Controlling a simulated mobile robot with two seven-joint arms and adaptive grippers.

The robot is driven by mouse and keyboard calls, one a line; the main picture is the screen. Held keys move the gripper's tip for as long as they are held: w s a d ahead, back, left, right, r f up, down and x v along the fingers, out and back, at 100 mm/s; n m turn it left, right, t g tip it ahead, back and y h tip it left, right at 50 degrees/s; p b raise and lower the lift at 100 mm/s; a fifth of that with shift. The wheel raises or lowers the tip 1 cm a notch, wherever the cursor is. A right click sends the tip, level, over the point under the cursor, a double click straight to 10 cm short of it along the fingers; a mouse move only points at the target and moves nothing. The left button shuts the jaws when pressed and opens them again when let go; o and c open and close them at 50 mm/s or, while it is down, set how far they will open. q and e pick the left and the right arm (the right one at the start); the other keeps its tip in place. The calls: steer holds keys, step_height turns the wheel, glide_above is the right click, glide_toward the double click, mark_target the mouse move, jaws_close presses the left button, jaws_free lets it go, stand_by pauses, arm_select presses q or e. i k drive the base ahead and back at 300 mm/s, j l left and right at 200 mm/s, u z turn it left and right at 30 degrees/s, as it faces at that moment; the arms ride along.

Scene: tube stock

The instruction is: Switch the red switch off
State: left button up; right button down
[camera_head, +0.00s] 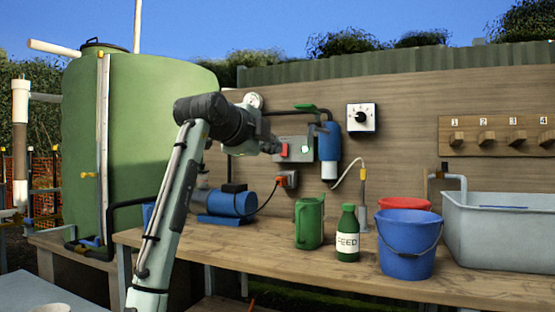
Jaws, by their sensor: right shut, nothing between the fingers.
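A grey switch box (309,154) is fixed to the wooden back wall. It carries the red switch (285,151) on its left part and a lit green lamp (305,149) on its right. My right gripper (273,147) is shut and empty, just left of the red switch in the picture. Whether it touches the switch I cannot tell. The gripper partly covers the box's left edge, and the switch's exact position is too small to read. My left gripper is not in view.
A blue filter housing (329,141) and a dial box (361,117) are right of the switch box. A red socket (287,179) is below it, with a cable to the blue pump (231,202). A green jug (309,222), bottle (347,234) and blue bucket (408,245) stand on the bench.

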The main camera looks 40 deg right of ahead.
mark_target(286, 147)
steer(key=i+l, duration=1.4)
